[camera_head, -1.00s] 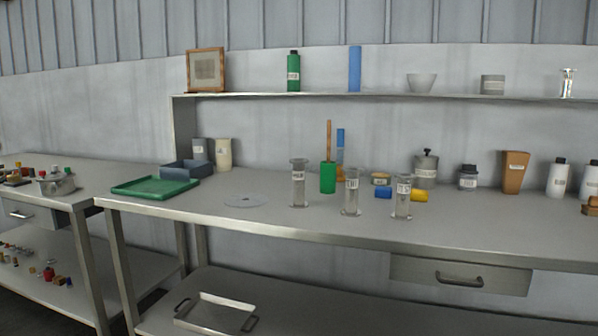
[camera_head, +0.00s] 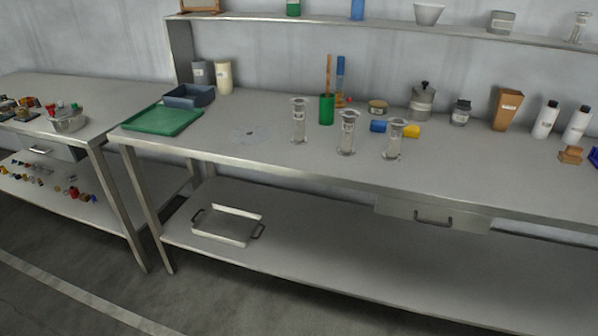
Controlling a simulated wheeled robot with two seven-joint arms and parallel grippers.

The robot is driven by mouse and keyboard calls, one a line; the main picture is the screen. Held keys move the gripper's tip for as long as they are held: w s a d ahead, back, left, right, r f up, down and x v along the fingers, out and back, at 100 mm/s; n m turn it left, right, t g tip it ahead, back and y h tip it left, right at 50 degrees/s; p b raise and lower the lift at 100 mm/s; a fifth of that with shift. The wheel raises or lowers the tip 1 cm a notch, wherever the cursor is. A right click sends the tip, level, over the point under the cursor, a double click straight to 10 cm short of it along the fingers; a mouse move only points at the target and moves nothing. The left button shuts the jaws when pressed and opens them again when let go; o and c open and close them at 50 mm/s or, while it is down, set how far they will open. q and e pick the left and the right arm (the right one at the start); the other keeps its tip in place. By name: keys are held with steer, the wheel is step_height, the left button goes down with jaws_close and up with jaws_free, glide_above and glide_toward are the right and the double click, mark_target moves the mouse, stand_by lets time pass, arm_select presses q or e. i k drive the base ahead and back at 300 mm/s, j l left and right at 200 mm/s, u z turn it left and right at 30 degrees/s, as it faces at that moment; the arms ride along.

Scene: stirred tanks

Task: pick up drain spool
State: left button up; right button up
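No thing here can be told for certain as the drain spool. Three clear, flanged upright vessels stand on the main bench: a left one (camera_head: 299,121), a middle one (camera_head: 347,133) and a right one (camera_head: 394,140). A small blue piece (camera_head: 378,126) lies between the middle and right ones. A small yellow piece (camera_head: 412,131) lies partly behind the right one. Many small coloured parts, too small to tell apart, lie on the left bench's lower shelf, among them a red one (camera_head: 73,192). Neither of my grippers is in view.
The main bench (camera_head: 240,158) holds a green tray (camera_head: 163,120), a dark blue bin (camera_head: 189,96) and a green cup (camera_head: 326,110) with a brown stick. A metal tray with handles (camera_head: 227,238) sits on its lower shelf. Floor (camera_head: 60,285) is clear in front.

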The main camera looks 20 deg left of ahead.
mark_target(299, 103)
steer(key=i+j+z, duration=0.3)
steer(key=j, duration=0.45)
steer(key=i+j+z, duration=0.25)
steer(key=j, duration=0.55)
steer(key=j+z, duration=0.3)
steer(key=j, duration=0.5)
steer(key=j+z, duration=0.3)
steer(key=j, duration=0.6)
steer(key=i, duration=0.05)
